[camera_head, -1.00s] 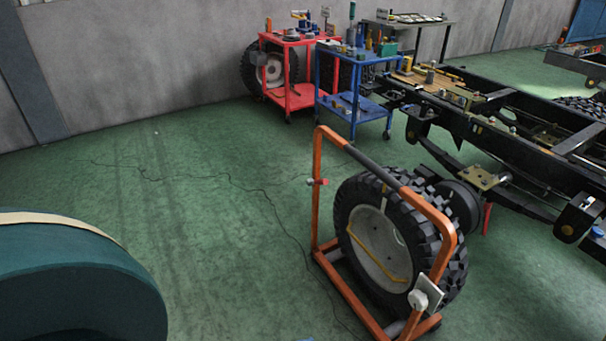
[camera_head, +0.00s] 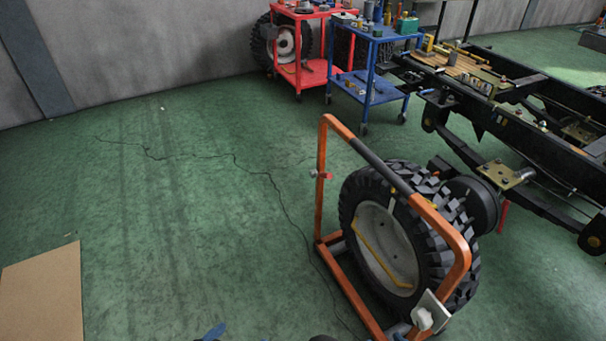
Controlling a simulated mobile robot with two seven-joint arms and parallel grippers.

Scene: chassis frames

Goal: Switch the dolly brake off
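The dolly (camera_head: 320,205) is an orange tubular frame with a dark grip on its top bar, standing upright on the floor right of centre. It carries a big knobbly tyre (camera_head: 440,215) on a pale rim with a yellow bar across it. A small red part (camera_head: 320,175) sticks out from its left post. A white knob (camera_head: 424,318) on a pale plate sits low on its near right post. I cannot tell which of these is the brake or how it is set. Neither of my grippers shows clearly enough to recognise.
A dark truck chassis (camera_head: 545,140) stands right behind the dolly. A blue cart (camera_head: 365,85) and a red cart (camera_head: 318,75) hold tools at the back. A tan panel (camera_head: 42,292) lies lower left. A small blue piece (camera_head: 214,332) shows at the bottom edge.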

